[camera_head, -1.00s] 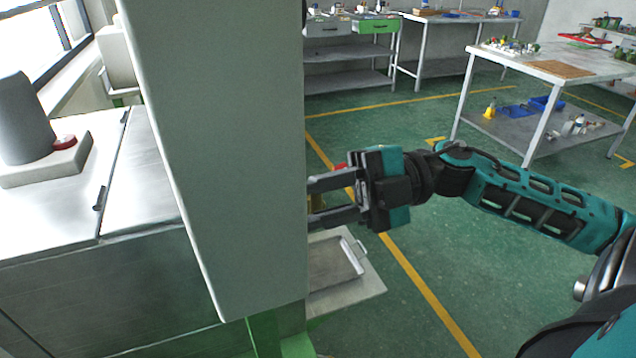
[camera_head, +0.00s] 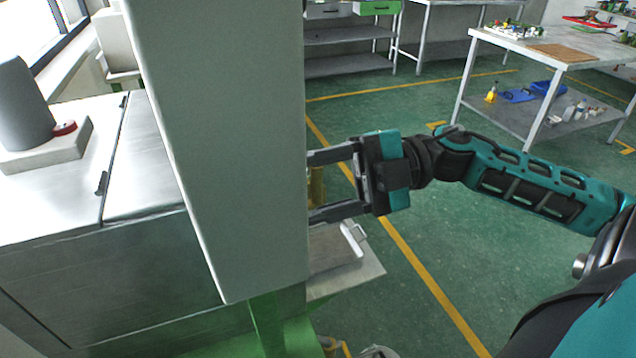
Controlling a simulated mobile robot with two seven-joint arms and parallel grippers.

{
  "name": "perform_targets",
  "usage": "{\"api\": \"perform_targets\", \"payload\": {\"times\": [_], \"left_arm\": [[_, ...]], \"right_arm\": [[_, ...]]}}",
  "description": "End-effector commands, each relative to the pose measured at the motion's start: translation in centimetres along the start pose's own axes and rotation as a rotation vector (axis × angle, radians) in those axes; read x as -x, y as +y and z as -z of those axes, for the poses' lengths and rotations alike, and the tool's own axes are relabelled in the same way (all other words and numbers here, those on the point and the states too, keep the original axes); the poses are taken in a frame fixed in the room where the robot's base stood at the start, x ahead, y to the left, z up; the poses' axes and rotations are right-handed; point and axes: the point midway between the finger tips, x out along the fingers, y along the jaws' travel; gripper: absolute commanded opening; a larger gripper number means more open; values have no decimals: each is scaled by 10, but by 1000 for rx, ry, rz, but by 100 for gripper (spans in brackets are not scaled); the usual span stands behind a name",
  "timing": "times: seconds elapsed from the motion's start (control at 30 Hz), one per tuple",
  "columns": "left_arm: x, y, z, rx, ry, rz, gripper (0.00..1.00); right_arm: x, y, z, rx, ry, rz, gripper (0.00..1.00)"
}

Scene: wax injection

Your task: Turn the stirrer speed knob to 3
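No knob that I can identify as the stirrer speed knob shows. A tall grey-green cabinet (camera_head: 225,150) stands in the middle and hides whatever is on its far face. My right gripper (camera_head: 318,186) is at the cabinet's right edge, with its two fingers apart and pointing left. The fingertips are partly hidden behind that edge. A brass-yellow part (camera_head: 316,186) shows between the fingers; I cannot tell whether they touch it. My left gripper is not in view.
A grey cylinder (camera_head: 24,105) and a red round part (camera_head: 65,128) sit on the metal machine top (camera_head: 150,170) at left. A shelf with a metal tray (camera_head: 345,262) juts out below my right gripper. A worktable (camera_head: 590,57) stands at back right. Green floor between is clear.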

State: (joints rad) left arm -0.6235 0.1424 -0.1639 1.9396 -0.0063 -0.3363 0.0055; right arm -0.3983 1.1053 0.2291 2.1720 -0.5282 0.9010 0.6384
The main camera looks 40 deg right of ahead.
Motion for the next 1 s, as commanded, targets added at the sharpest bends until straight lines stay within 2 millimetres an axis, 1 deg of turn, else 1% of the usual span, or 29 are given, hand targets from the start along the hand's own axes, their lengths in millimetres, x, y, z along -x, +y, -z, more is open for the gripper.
{"api": "perform_targets", "payload": {"times": [0.27,0.37,0.47,0.67,0.8,0.9,1.0], "left_arm": [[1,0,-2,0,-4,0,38],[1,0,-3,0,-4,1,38],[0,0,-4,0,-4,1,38],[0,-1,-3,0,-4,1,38],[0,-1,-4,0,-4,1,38],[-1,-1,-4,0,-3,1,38],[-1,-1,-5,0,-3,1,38]], "right_arm": [[2,0,0,1,-1,-1,57],[9,0,-1,-1,-1,-1,57],[20,-1,-1,-2,-3,-2,57],[58,0,-1,-2,-5,-4,57],[90,0,-1,-1,-5,-4,57],[107,0,-1,0,-4,-3,57],[120,0,-1,0,-3,-2,57]]}}
